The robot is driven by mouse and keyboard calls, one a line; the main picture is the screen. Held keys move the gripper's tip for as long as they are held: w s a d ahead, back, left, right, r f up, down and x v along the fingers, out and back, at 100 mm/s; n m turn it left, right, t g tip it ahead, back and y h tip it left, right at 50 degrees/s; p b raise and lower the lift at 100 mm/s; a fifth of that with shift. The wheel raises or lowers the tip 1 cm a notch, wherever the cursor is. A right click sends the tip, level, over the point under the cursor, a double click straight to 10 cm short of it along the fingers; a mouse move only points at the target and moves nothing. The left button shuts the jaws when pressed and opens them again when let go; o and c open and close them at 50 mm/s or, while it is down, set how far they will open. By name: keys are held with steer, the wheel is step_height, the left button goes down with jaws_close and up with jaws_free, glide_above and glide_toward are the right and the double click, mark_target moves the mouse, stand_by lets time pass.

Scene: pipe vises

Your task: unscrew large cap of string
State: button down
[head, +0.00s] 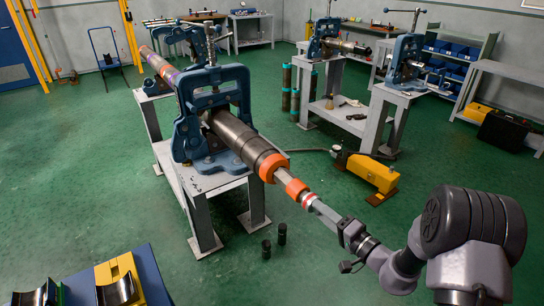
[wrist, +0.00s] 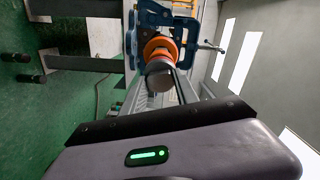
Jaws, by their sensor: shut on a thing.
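The string, a long dark pipe (head: 235,135), lies clamped in a blue vise (head: 215,105) on a grey stand. A wide orange ring (head: 270,166) is at its near end, also in the wrist view (wrist: 153,45). Beyond it, in line, is a smaller orange cap-like piece (head: 295,188) with a red and white band. I cannot tell which orange piece is the large cap, or whether they touch. My gripper (head: 314,203) is shut on the smaller end piece.
A yellow machine (head: 372,173) stands to the right. A yellow-and-blue bench (head: 120,280) with cradles is at lower left. More vises (head: 326,40) stand behind.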

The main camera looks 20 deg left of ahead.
steer(key=c, duration=1)
jaws_free()
steer(key=shift+s+a+f, duration=0.1)
steer(key=shift+a+f, duration=0.05)
